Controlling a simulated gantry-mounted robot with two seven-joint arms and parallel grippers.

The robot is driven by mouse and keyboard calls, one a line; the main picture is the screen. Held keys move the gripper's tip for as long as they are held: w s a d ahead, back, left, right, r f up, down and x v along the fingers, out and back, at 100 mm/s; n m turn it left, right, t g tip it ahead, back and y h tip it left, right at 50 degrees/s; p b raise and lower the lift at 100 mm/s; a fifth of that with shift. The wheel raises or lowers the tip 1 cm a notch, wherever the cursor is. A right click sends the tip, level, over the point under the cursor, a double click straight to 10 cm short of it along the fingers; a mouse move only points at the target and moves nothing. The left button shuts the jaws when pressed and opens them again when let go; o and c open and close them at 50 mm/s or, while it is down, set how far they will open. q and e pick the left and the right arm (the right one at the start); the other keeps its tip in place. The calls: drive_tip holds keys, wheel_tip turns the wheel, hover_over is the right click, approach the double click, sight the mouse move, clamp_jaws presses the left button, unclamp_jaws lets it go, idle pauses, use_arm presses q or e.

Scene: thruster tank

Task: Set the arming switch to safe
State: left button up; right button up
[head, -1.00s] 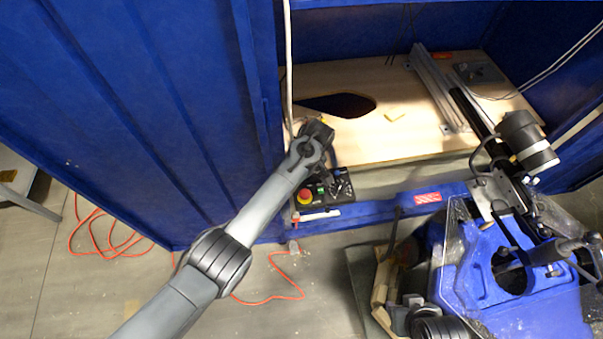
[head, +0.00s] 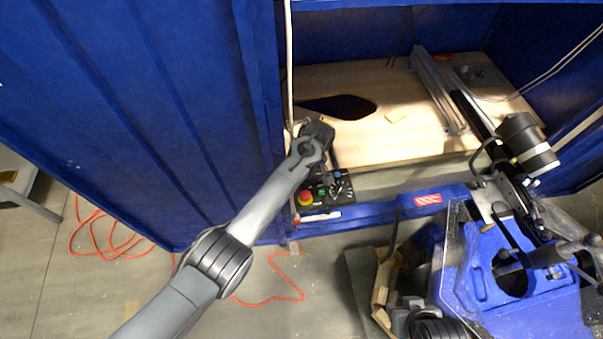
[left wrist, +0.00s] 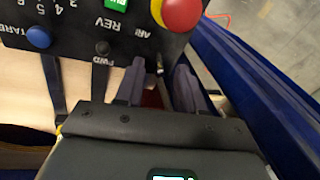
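The black control panel (head: 325,193) stands at the front left edge of the wooden deck; it also shows in the left wrist view (left wrist: 130,35). A small silver toggle (left wrist: 160,68) sits at its edge beside a partly cut-off label starting "AR". My left gripper (left wrist: 157,88) is at this edge, its two fingers apart on either side of the toggle, with a gap visible between them. I cannot tell which position the toggle is in. In the head view my left gripper (head: 322,160) is over the panel's back edge, its fingertips mostly hidden.
The red emergency button (left wrist: 182,12), green button (left wrist: 116,3), black FWD/REV switch (left wrist: 102,47) and blue knob (left wrist: 39,37) are close to the gripper. A white cable (head: 289,60) hangs beside the left arm. The blue wall (head: 130,110) is left of it.

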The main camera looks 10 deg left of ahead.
use_arm(q)
drive_tip(key=p+v, duration=0.2)
drive_tip(key=v, duration=0.8)
drive_tip(key=shift+r, duration=0.25)
drive_tip(key=shift+d, duration=0.1)
